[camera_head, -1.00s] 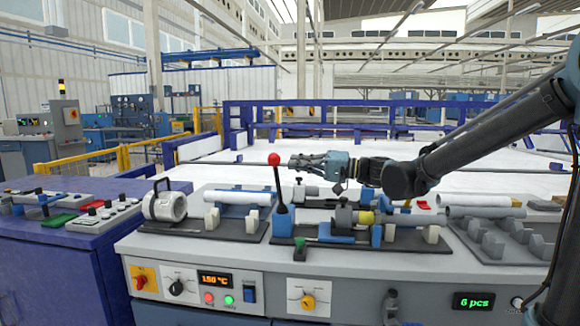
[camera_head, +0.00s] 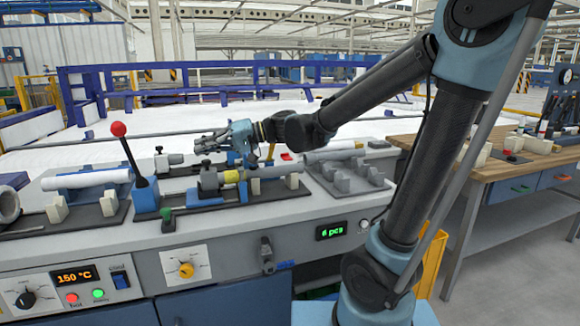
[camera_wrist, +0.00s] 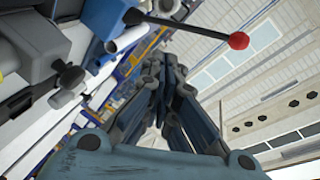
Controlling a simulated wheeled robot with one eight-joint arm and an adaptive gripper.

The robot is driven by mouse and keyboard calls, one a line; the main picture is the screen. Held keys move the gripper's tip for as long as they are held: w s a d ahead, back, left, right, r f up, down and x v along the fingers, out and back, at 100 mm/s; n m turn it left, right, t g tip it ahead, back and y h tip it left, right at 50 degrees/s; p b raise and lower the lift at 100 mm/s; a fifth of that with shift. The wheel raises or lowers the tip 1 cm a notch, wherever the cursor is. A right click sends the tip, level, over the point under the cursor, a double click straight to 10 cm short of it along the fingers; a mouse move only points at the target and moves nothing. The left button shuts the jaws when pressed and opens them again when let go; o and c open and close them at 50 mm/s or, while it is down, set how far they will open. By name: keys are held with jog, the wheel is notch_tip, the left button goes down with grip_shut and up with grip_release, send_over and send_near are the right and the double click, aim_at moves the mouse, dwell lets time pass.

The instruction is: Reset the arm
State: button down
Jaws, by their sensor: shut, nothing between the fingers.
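My arm reaches from the right over the machine bench. My gripper (camera_head: 208,143) points left in the head view, above the fixtures and right of the lever with the red ball knob (camera_head: 118,129). In the wrist view the fingers of my gripper (camera_wrist: 158,68) are together and hold nothing. The red-knobbed lever (camera_wrist: 238,41) shows beyond them at the upper right. Below the gripper in the head view is a clamp fixture with a yellow-banded part (camera_head: 232,176).
A white pipe (camera_head: 88,178) lies on the left fixture. A grey rack (camera_head: 345,178) with a pipe at its back stands on the right of the bench. A wooden workbench (camera_head: 500,170) with tools is at the far right. A blue railing (camera_head: 230,93) runs behind.

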jog(key=s+d+f+m+t+h, duration=0.1)
jog(key=d+f+h, duration=0.4)
jog(key=d, duration=1)
jog(key=s+d+f+m+t+h, duration=0.2)
jog(key=s+d+f+h, duration=0.3)
jog(key=d+f, duration=0.7)
jog(key=s+d+f+m+t+h, duration=0.1)
jog(key=s+d+f+m+h, duration=0.2)
jog(key=d, duration=1.5)
notch_tip(320, 180, down, 6)
jog(key=shift+d+r+m+h, duration=0.2)
jog(key=shift+d+m+h, duration=0.15)
jog(key=shift+h, duration=0.85)
